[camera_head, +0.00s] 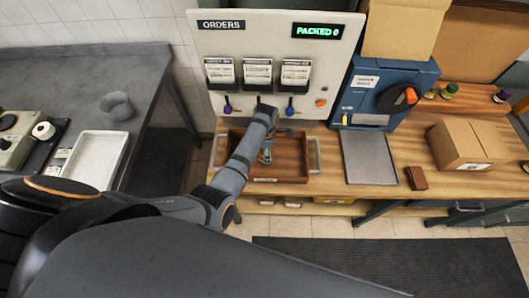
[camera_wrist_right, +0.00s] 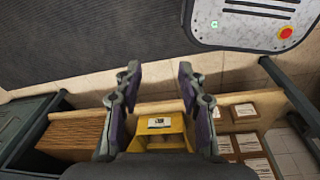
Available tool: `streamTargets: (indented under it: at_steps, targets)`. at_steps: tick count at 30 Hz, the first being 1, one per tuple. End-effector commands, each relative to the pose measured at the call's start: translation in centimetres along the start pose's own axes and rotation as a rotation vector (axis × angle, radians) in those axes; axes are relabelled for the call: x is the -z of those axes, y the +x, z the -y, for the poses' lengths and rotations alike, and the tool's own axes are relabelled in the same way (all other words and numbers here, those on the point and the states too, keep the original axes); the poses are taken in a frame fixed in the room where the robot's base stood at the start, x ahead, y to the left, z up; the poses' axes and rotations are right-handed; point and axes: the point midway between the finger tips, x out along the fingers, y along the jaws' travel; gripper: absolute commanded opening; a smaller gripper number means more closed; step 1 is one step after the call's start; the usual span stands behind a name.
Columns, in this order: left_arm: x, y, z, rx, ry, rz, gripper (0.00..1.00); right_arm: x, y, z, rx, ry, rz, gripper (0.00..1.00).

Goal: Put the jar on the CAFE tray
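A wooden tray (camera_head: 293,169) with metal side handles sits on the bench under the orders board. A small label on its front is too small to read. An arm from the left reaches over this tray, and my left gripper (camera_head: 267,148) points down inside it. A small glassy, amber-toned thing (camera_head: 266,157), perhaps the jar, shows at the fingertips. Whether the fingers hold it is too small to tell. In the right wrist view my right gripper (camera_wrist_right: 158,72) has its fingers wide apart with nothing between them, above the floor and low shelf.
A grey metal plate (camera_head: 368,158) lies before a blue machine (camera_head: 385,88). A cardboard box (camera_head: 466,144) and a brown block (camera_head: 416,178) are on the right. The left bench holds a white tray (camera_head: 95,157) and a grey round container (camera_head: 117,106). A yellow bin (camera_wrist_right: 160,133) sits below.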

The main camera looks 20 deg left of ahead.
Motion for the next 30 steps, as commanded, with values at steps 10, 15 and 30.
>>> streamTargets:
  at_steps: [10,15,30]
  targets:
    - [-0.1,0.2,0.0,-0.001,0.0,0.001,0.76,-0.5,0.0,-2.8,-0.034,-0.015,0.008,0.4]
    - [-0.1,0.2,0.0,-0.001,0.0,0.001,0.76,-0.6,0.0,-2.4,-0.028,-0.012,0.01,0.4]
    - [-0.1,-6.6,-0.1,-0.001,0.0,0.002,0.76,0.1,-6.8,-1.6,-0.014,-0.007,0.011,0.4]
